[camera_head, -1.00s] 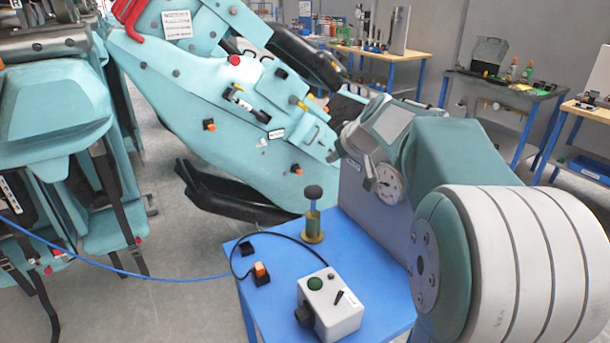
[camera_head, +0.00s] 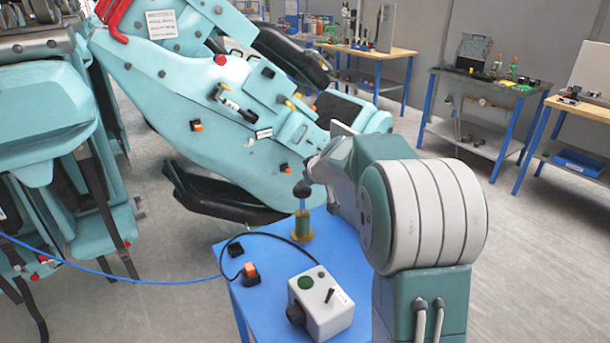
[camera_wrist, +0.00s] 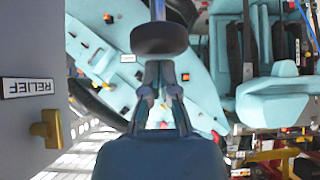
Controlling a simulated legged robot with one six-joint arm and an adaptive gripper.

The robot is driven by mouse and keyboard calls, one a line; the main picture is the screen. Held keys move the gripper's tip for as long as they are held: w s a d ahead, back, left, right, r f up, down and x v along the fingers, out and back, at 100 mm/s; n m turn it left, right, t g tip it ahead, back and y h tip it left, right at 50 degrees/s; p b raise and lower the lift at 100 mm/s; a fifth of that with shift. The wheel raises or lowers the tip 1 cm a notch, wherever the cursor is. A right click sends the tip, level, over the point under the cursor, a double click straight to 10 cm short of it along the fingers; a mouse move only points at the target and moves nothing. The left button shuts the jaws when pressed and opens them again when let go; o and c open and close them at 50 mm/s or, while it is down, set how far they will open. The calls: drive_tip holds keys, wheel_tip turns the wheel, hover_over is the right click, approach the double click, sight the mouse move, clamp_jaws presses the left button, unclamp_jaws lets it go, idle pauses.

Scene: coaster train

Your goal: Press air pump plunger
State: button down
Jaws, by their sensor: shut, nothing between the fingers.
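The air pump plunger (camera_head: 302,190) has a round dark knob on a thin upright rod, rising from a brass-coloured base (camera_head: 302,229) on the blue table. In the wrist view, which is upside down, the knob (camera_wrist: 159,38) and its rod are large at the top centre. My gripper (camera_wrist: 158,67) is shut and empty, its fingertips pointing at the knob's top. They look very close to it; whether they touch cannot be told. In the head view my arm hangs just above and right of the knob and largely hides my gripper.
A grey control box (camera_head: 321,302) with a green button and an orange switch (camera_head: 250,272) share the blue table (camera_head: 268,318). The teal coaster train (camera_head: 190,110) stands behind. A grey panel (camera_wrist: 30,120) with a RELIEF label and brass valve shows in the wrist view.

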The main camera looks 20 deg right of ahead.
drive_tip(key=shift+s+f, duration=0.1)
drive_tip(key=shift+f, duration=2.9)
wheel_tip(320, 180, up, 5)
drive_tip(key=shift+f, duration=0.2)
drive_tip(key=v, duration=0.9)
drive_tip(key=shift+s+r, duration=0.25)
wheel_tip(320, 180, up, 6)
drive_tip(key=shift+s+f, duration=0.15)
drive_tip(key=shift+f, duration=0.05)
